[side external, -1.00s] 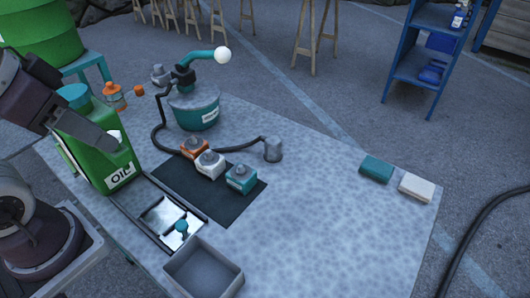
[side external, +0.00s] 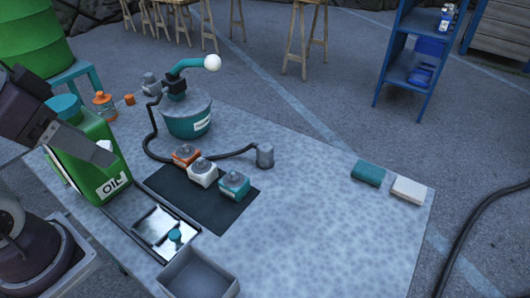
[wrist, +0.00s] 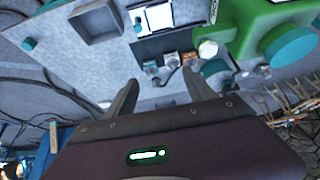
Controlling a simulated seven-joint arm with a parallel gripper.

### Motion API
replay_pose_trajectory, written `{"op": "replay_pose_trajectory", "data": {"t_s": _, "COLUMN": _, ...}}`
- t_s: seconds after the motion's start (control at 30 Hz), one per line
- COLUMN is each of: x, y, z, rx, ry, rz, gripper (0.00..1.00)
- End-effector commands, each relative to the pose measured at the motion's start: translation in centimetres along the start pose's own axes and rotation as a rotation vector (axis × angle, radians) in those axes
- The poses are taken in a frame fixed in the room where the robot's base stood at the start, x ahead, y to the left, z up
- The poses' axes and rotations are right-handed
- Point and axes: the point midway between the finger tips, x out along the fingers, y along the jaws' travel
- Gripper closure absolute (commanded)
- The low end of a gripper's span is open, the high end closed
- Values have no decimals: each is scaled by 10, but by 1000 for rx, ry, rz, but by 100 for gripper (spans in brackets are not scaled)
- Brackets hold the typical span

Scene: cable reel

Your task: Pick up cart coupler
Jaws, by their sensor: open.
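No part is marked as the cart coupler. A bright plate (side external: 151,222) sits between dark rails near the table's front, with a small teal knob (side external: 175,235) standing on it. The plate also shows at the top of the wrist view (wrist: 160,16). A grey cylinder (side external: 265,155) stands upright at the end of a black cable. I cannot tell which of these is the coupler. My gripper (wrist: 160,93) is open, its fingers apart with nothing between them.
The green oil can (side external: 99,165) stands close to my gripper. A grey open bin (side external: 196,273) is beside the rails. Three small boxes, orange (side external: 186,155), white (side external: 202,173) and teal (side external: 233,185), sit on a black mat (side external: 182,194). A teal pot (side external: 187,118) stands behind. The table's right is mostly clear.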

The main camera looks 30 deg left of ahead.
Motion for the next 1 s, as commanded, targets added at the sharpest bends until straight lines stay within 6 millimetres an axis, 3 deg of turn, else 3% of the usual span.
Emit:
{"op": "replay_pose_trajectory", "data": {"t_s": 0.07, "x": -1, "y": 1, "z": -11, "rx": 41, "ry": -14, "rz": 11, "gripper": 37}}
{"op": "replay_pose_trajectory", "data": {"t_s": 0.13, "x": -1, "y": 3, "z": -36, "rx": 146, "ry": -46, "rz": 36, "gripper": 37}}
{"op": "replay_pose_trajectory", "data": {"t_s": 0.27, "x": 21, "y": 10, "z": -114, "rx": 481, "ry": -124, "rz": 116, "gripper": 37}}
{"op": "replay_pose_trajectory", "data": {"t_s": 0.37, "x": 64, "y": 16, "z": -172, "rx": 776, "ry": -176, "rz": 183, "gripper": 37}}
{"op": "replay_pose_trajectory", "data": {"t_s": 0.47, "x": 128, "y": 24, "z": -218, "rx": 1097, "ry": -221, "rz": 254, "gripper": 37}}
{"op": "replay_pose_trajectory", "data": {"t_s": 0.5, "x": 158, "y": 28, "z": -231, "rx": 1232, "ry": -238, "rz": 286, "gripper": 37}}
{"op": "replay_pose_trajectory", "data": {"t_s": 0.6, "x": 234, "y": 40, "z": -248, "rx": 1552, "ry": -271, "rz": 364, "gripper": 37}}
{"op": "replay_pose_trajectory", "data": {"t_s": 0.7, "x": 294, "y": 51, "z": -247, "rx": 1811, "ry": -291, "rz": 438, "gripper": 37}}
{"op": "replay_pose_trajectory", "data": {"t_s": 0.8, "x": 331, "y": 59, "z": -241, "rx": 1973, "ry": -296, "rz": 489, "gripper": 37}}
{"op": "replay_pose_trajectory", "data": {"t_s": 1.0, "x": 359, "y": 62, "z": -230, "rx": 2047, "ry": -297, "rz": 516, "gripper": 37}}
